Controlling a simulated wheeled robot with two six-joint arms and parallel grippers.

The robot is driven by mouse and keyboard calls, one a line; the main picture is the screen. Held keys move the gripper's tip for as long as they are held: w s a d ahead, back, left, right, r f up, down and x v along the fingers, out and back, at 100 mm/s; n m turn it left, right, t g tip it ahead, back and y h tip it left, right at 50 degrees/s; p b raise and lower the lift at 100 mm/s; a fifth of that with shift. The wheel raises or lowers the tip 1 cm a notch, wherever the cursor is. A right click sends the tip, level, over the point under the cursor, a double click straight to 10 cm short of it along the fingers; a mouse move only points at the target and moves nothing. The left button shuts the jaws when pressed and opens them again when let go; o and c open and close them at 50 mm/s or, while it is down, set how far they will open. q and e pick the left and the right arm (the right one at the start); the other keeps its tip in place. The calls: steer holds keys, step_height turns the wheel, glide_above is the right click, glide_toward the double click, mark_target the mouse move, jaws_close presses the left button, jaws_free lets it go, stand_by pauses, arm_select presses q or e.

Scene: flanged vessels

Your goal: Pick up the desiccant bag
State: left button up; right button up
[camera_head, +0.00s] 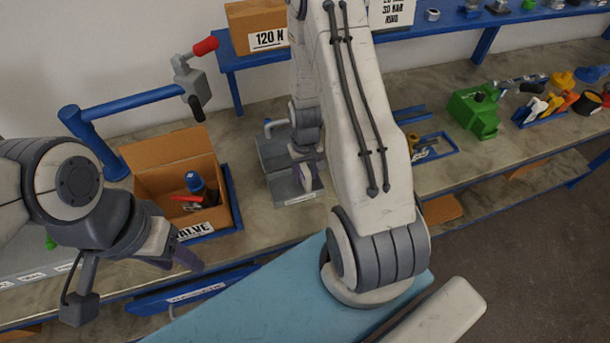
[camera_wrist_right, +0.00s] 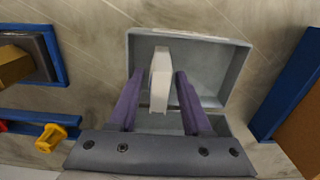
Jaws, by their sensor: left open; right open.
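The desiccant bag, a small white block-like packet (camera_wrist_right: 160,82), stands in a grey open box (camera_wrist_right: 222,70) in the right wrist view. My right gripper (camera_wrist_right: 160,74) is open, with one purple finger on each side of the bag and a gap to each. The bag's lower end is partly hidden.
A cardboard box (camera_head: 160,150) with a blue-capped bottle (camera_head: 194,181) stands left of the grey box. A blue pipe with a red-handled valve (camera_head: 196,80) rises behind it. A green vise-like part (camera_head: 475,110) and blue trays lie to the right.

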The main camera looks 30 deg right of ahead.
jaws_close()
steer(key=shift+r, duration=0.1)
